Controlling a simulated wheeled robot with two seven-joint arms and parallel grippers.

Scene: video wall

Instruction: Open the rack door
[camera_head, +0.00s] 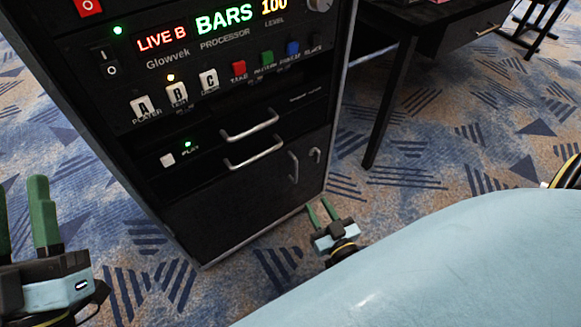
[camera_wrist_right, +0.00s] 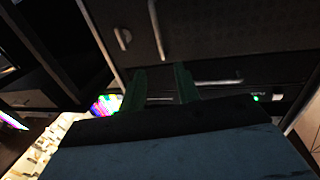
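The rack (camera_head: 170,190) stands left of centre in the head view. Its black lower door (camera_head: 235,200) looks shut, with an upright silver handle (camera_head: 294,167) and a small latch (camera_head: 315,155) near its right edge. The wrist view shows the handle (camera_wrist_right: 156,30) and latch (camera_wrist_right: 123,38) beyond the fingertips, not between them. My right gripper (camera_head: 319,204) has its green fingers apart and empty, low by the rack's right corner; its fingers also show in the wrist view (camera_wrist_right: 161,76). My left gripper (camera_head: 20,187) is open and empty at the lower left, apart from the rack.
Two drawer handles, the upper (camera_head: 250,125) and lower (camera_head: 254,153), stick out above the door. Buttons and lit displays (camera_head: 224,20) fill the rack's top. A dark desk (camera_head: 420,18) stands right of the rack. Patterned carpet (camera_head: 440,160) is clear in front of it.

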